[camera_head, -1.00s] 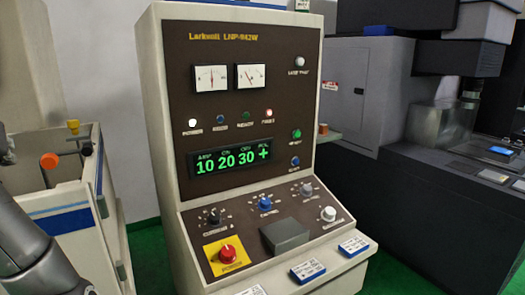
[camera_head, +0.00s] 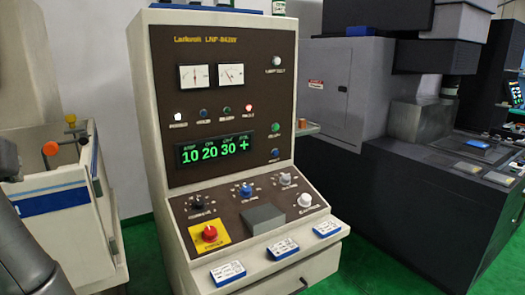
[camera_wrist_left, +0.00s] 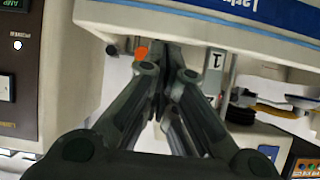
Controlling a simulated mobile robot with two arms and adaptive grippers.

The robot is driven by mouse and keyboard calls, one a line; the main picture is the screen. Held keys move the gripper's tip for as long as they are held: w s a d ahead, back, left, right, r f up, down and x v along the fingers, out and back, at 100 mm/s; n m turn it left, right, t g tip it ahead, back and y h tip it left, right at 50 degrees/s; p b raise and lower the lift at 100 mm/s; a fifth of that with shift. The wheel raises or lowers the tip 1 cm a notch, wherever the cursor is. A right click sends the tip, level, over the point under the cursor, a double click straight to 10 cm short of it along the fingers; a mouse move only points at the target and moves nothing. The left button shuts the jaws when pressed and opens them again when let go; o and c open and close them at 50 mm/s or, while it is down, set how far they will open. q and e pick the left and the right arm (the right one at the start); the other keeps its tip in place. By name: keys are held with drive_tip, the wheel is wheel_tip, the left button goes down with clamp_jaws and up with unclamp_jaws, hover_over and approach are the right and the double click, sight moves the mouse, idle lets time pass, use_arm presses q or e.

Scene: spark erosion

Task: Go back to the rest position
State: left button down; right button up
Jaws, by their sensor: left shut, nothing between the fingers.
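The control cabinet (camera_head: 312,262) stands in the middle of the head view, with a lit green display (camera_head: 216,149), dials, knobs and a red knob on a yellow plate (camera_head: 209,235). My left gripper (camera_wrist_left: 162,48) shows in the left wrist view, its fingers together and empty. An orange knob (camera_wrist_left: 141,53) shows just left of the fingertips, behind them; I cannot tell the gap. In the head view only part of my left arm shows at the left edge; its gripper is out of that view. My right gripper is in neither view.
A white and blue machine (camera_head: 75,215) with an orange knob (camera_head: 50,148) stands at the left, near my arm. A dark machine (camera_head: 420,170) stands at the right. Several blue-and-white labelled pieces lie along the cabinet's front ledge. Green floor (camera_head: 345,265) shows between the machines.

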use_arm(q)
drive_tip(key=s+d+f+m+g+h, duration=0.1)
drive_tip(key=d+f+m, duration=0.35)
drive_tip(key=f, duration=0.95)
drive_tip(key=s+d+f+m+g+h, duration=0.1)
drive_tip(key=d+f, duration=0.6)
drive_tip(key=f, duration=0.7)
drive_tip(key=s+d+f+m+g+h, duration=0.1)
drive_tip(key=s+d+f+g, duration=0.1)
drive_tip(key=s+d+f, duration=0.45)
drive_tip(key=s+d+f+m+g+h, duration=0.15)
drive_tip(key=s+d+f, duration=0.25)
drive_tip(key=s+f, duration=0.5)
drive_tip(key=s+d+f+g+h, duration=0.2)
drive_tip(key=s+d+f, duration=0.3)
drive_tip(key=s, duration=0.5)
wheel_tip(320, 180, down, 27)
drive_tip(key=b, duration=0.3)
drive_tip(key=s+a+f+g+b, duration=0.2)
drive_tip(key=s+a+f, duration=0.1)
drive_tip(key=s+f, duration=1.4)
wheel_tip(320, 180, down, 3)
drive_tip(key=shift+s+f, duration=0.15)
drive_tip(key=shift+s, duration=0.2)
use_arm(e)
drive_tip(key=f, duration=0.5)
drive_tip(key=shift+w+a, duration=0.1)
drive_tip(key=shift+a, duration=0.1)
